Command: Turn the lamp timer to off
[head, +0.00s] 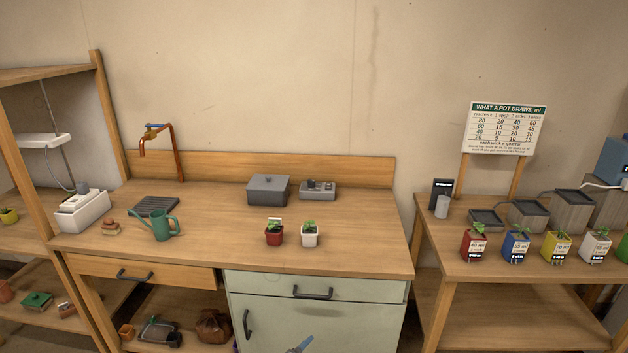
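No part is clearly labelled as the lamp timer. A white box (82,212) stands at the left end of the wooden bench, with a grey piece on top. A cable runs down toward it from a white lamp-like bar (42,141) at the left shelf. A small grey box (317,193) with knob-like parts on top sits at the back of the bench, right of a grey lidded container (268,190). Any dial setting is too small to read. Neither gripper is in view.
The wooden bench (350,250) has free room at its front right. A green watering can (163,226), a red pot (274,235) and a white pot (309,236) stand on it. A copper tap (177,150) rises behind. A right table holds several potted plants.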

